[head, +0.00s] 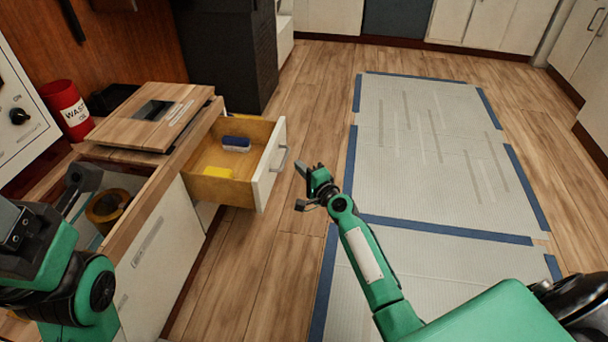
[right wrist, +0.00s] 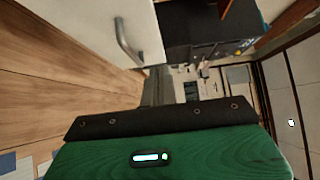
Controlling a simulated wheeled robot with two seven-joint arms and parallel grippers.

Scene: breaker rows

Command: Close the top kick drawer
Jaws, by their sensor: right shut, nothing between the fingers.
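The top drawer (head: 268,168) stands pulled out from the counter's side, its white front and metal handle (head: 283,159) facing right. The right wrist view shows a white front panel (right wrist: 138,22) with a handle (right wrist: 127,42) at the upper left. My left gripper (head: 82,184) is over the counter at the left, partly hidden; its jaws are unclear.
A wooden board (head: 125,128) and a red waste can (head: 66,108) stand on the counter (head: 150,205). A dark cabinet (head: 225,50) stands behind the drawer. Pale sheets edged with blue tape (head: 425,150) cover the floor at right; the floor there is clear.

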